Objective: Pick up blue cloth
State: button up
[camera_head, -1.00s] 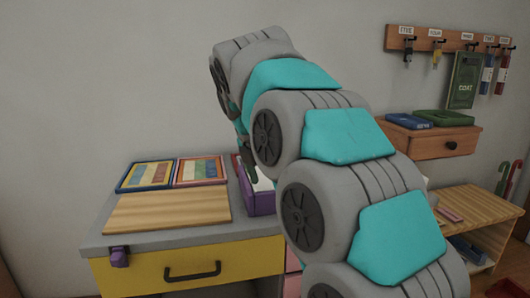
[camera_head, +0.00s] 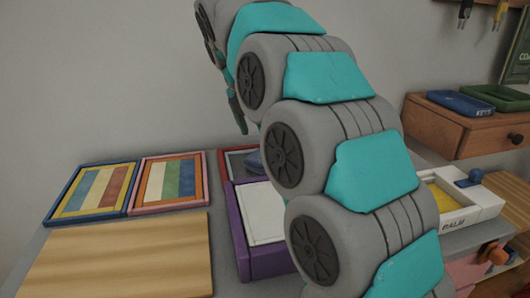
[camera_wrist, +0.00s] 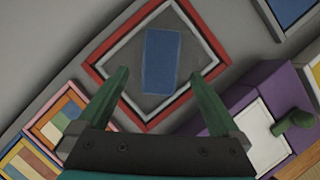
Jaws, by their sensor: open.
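The blue cloth (camera_wrist: 161,60) is a flat rectangle in the wrist view, lying on the grey inside of a red-rimmed square tray (camera_wrist: 103,73). In the head view a small blue part (camera_head: 253,161) shows in the red-rimmed tray (camera_head: 223,164), mostly hidden behind my arm. My gripper (camera_wrist: 160,82) is open and empty, its two green fingers spread on either side of the tray's near part, with the cloth ahead between them. In the head view my gripper (camera_head: 238,112) points down above the counter, apart from the cloth.
A purple box (camera_head: 238,240) with a white top is close to the tray; a green knob (camera_wrist: 293,122) shows there. Two striped framed panels (camera_head: 90,192) and a wooden board (camera_head: 120,260) lie left. A white box (camera_head: 462,205) stands right. The wall is behind.

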jog(key=shift+s+x, duration=0.15)
jog(key=shift+x, duration=1.55)
jog(key=shift+s+x, duration=0.15)
jog(key=shift+x, duration=1.6)
jog(key=shift+a+f, duration=0.1)
jog(key=shift+a, duration=0.05)
jog(key=c, duration=1.3)
